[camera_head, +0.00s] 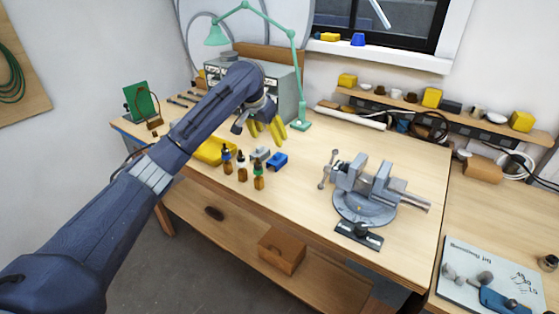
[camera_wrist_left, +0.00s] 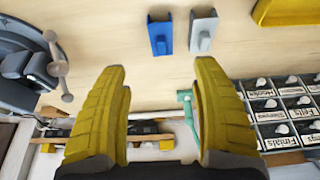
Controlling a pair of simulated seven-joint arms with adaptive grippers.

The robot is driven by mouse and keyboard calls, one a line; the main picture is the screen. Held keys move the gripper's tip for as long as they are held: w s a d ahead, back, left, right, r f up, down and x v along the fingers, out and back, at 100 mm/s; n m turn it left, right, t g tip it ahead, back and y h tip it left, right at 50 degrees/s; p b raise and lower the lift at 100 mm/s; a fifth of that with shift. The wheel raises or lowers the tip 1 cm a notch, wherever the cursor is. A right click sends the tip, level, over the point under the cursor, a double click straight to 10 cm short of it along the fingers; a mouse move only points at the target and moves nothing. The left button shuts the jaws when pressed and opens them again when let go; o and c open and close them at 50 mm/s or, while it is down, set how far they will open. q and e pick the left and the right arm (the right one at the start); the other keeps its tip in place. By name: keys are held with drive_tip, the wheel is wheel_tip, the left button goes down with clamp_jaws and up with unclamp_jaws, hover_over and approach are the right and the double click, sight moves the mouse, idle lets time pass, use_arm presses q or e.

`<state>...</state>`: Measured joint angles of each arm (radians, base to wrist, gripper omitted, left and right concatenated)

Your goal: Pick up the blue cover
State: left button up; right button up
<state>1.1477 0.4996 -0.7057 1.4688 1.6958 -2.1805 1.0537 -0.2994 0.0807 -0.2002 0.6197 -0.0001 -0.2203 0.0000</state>
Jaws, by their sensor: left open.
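The blue cover (camera_head: 277,161) is a small channel-shaped piece lying on the workbench, right of a similar grey piece (camera_head: 261,154). In the left wrist view the blue cover (camera_wrist_left: 160,36) lies ahead of the fingertips, left of the grey piece (camera_wrist_left: 203,33). My left gripper (camera_head: 267,131) has yellow fingers, spread apart and empty, above the bench behind the cover. In the left wrist view the open fingers (camera_wrist_left: 160,67) have bare bench between them, and the cover is apart from them. My right gripper is not in view.
Three dropper bottles (camera_head: 242,168) stand in front of the two pieces. A yellow tray (camera_head: 209,151) lies to their left. A grey vise (camera_head: 367,190) stands on the right. A green lamp (camera_head: 296,80) and drawer cabinet (camera_head: 285,92) are behind. Bench between cover and vise is clear.

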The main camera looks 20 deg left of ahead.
sight(276, 154)
use_arm(q)
drive_tip(key=shift+x, duration=6.45)
drive_tip(key=shift+a, duration=0.1)
drive_tip(key=c, duration=1.3)
